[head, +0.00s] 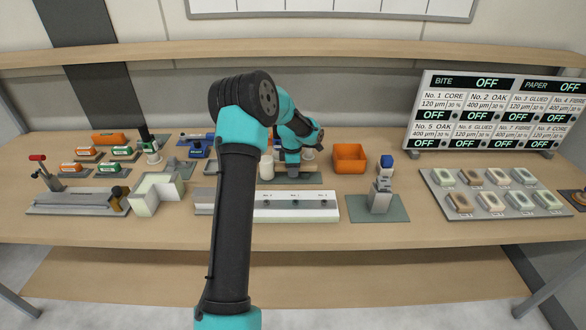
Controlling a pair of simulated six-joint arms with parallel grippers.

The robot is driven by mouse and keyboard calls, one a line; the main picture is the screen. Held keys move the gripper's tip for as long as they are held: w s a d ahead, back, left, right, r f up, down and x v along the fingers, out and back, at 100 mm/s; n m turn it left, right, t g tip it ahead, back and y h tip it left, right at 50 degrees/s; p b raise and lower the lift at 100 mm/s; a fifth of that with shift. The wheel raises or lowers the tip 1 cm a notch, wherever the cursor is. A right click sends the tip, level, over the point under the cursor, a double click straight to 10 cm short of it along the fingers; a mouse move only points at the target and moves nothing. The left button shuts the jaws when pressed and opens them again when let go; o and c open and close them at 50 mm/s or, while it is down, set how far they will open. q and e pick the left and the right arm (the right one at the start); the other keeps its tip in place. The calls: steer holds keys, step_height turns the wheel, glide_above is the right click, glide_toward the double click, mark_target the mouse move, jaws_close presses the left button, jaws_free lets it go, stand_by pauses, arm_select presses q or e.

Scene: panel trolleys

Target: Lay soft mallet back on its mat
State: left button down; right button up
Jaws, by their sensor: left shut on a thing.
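My left gripper (293,168) is low over a grey-green mat (312,178) at the back middle of the bench, pointing down. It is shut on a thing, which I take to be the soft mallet. The wrist and fingers hide most of that thing, so I cannot tell its shape or whether it touches the mat. A white cylinder (266,170) shows just left of the fingers; I cannot tell whether it is part of the mallet. My right gripper is not in view.
An orange bin (349,158) stands right of the gripper. A white block with holes (296,206) lies in front. A blue-topped grey stand (381,190) is on another mat at right. A sample tray (480,210) and display board (500,112) are farther right. Tools crowd the left.

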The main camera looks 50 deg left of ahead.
arm_select(q)
steer(key=shift+f, duration=0.25)
jaws_free()
stand_by(0.7)
stand_by(0.3)
steer(key=shift+a+r, duration=0.1)
steer(key=shift+r, duration=4.4)
